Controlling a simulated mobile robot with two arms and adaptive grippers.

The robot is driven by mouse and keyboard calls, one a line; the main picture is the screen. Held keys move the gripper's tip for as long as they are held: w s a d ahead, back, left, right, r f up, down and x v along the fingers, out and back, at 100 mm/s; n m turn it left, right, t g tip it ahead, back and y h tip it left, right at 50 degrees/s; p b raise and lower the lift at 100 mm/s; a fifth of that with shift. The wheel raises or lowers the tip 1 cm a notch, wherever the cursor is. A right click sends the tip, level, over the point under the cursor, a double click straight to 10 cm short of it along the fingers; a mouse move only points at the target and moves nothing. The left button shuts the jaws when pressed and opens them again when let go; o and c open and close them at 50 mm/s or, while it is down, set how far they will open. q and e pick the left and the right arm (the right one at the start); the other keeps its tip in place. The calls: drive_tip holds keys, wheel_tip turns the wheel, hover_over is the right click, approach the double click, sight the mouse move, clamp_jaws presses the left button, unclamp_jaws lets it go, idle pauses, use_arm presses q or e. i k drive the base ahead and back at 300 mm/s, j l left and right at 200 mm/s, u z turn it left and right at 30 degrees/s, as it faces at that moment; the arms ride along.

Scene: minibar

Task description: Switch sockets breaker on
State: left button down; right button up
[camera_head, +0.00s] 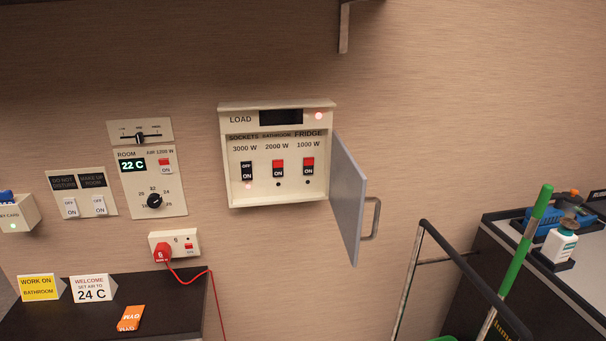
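The breaker box (226,170) is on the wall in the middle, with its grey door (348,195) swung open to the right. The sockets breaker (247,170) is the left of three, under "SOCKETS 3000 W". It is black with "OFF" and "ON" marks, and a small lamp below it glows faintly. The bathroom breaker (278,168) and the fridge breaker (308,166) each show a red upper part above "ON", with dark lamps below. Neither gripper is in view.
A room panel (148,182) reads 22 C, left of the box. Below, a red plug (161,254) sits in a wall socket (187,240). A dark counter (180,310) holds cards. A cart handle (424,225) and a green pole (525,240) stand at the right.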

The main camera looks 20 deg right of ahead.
sight(246, 168)
drive_tip(key=l+u, duration=0.1)
drive_tip(key=l, duration=0.45)
drive_tip(key=k+l+u, duration=0.1)
drive_tip(key=l, duration=0.4)
drive_tip(key=k+l, duration=0.15)
drive_tip(key=l, duration=0.4)
drive_tip(key=k+l+u, duration=0.15)
drive_tip(key=l, duration=0.4)
drive_tip(key=i, duration=0.05)
